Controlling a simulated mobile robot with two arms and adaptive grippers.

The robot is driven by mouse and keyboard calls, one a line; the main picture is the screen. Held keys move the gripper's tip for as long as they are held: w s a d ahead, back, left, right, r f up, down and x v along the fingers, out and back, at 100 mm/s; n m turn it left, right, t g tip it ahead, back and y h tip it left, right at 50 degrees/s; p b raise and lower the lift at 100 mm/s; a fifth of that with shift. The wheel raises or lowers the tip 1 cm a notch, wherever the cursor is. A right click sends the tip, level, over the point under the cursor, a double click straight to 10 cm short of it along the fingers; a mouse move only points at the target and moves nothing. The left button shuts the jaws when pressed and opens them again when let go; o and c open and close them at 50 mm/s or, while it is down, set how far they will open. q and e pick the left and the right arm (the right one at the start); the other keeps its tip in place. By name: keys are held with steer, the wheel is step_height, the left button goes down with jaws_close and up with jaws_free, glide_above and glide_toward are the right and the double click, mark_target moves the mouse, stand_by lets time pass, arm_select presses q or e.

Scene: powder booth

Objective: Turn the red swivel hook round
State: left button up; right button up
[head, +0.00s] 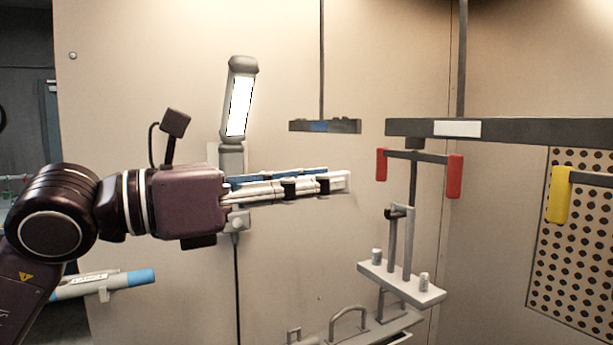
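The red swivel hook (455,176) hangs under a dark overhead beam. It has a dark crossbar with a red grip at each end, one left and one right. A dark rod runs down from it to a pale plate (400,281) with short pegs and a hooked upright. My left gripper (340,181) points right, its fingertips a little left of the left red grip in the picture, with a gap of wall showing between. The fingers are seen from the side and overlap, so their opening is unclear. No object shows in them. My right gripper is out of view.
The dark beam (520,132) spans the upper right. A yellow grip (558,194) hangs at far right before a perforated panel (580,250). A lit lamp (239,105) stands behind my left gripper. A pale ledge with handles (350,322) lies low in the middle.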

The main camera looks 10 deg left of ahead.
mark_target(378, 170)
arm_select(q)
steer(key=shift+t+y, duration=0.4)
steer(key=shift+y, duration=0.1)
steer(key=p+x, duration=0.1)
steer(key=x, duration=0.1)
steer(key=p+x, duration=0.1)
steer(key=x, duration=0.1)
steer(key=w+p+x, duration=0.1)
steer(key=x, duration=0.2)
steer(key=shift+a+r+p, duration=0.4)
steer(key=x, duration=0.3)
steer(key=shift+w+d+f+b, duration=0.1)
steer(key=shift+d+f+b, duration=0.1)
steer(key=shift+b, duration=0.2)
steer(key=shift+w+d, duration=0.3)
steer(key=shift+d, duration=0.05)
steer(key=c, duration=0.7)
steer(key=shift+o, duration=0.2)
